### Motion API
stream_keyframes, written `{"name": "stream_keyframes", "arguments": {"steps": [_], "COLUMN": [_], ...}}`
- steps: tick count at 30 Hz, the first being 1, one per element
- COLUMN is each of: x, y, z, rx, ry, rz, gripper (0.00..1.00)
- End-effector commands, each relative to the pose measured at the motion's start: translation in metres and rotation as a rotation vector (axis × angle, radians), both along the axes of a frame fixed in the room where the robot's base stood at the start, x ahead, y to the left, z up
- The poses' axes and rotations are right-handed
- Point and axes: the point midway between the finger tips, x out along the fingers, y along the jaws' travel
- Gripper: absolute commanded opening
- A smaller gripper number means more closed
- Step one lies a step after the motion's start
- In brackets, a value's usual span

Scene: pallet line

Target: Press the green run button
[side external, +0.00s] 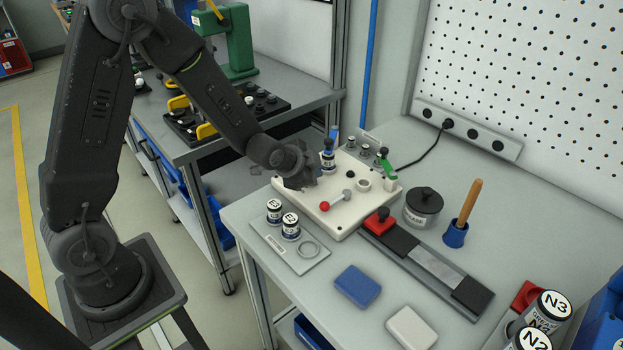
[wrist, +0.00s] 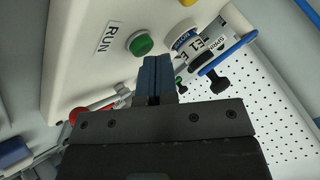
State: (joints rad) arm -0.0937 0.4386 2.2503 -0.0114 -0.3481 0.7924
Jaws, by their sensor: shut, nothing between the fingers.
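My gripper (wrist: 153,63) is shut and empty. In the wrist view its fingertips appear just below the button, with a small gap in the picture; I cannot tell the depth between them. In the side view my gripper (side external: 303,182) is at the left part of the control box (side external: 345,226), and the button is not visible there.
A canister marked E1 (wrist: 205,43) stands close right of the button. A red-knobbed lever (side external: 336,202) is on the box. Canisters E3 (side external: 274,211) and E2 (side external: 290,226) stand in front of it. A red button block (side external: 380,221) and grease pot (side external: 423,207) are to the right.

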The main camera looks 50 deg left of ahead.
Motion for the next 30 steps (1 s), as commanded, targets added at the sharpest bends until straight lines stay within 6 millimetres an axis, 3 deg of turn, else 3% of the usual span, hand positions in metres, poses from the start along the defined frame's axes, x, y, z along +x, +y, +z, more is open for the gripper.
{"name": "stream_keyframes", "arguments": {"steps": [17,30], "x": [-0.001,-0.001], "y": [0.000,0.000], "z": [-0.003,0.015], "rx": [0.000,0.000], "ry": [0.003,0.001], "rz": [0.000,0.000], "gripper": [0.00,0.00]}}
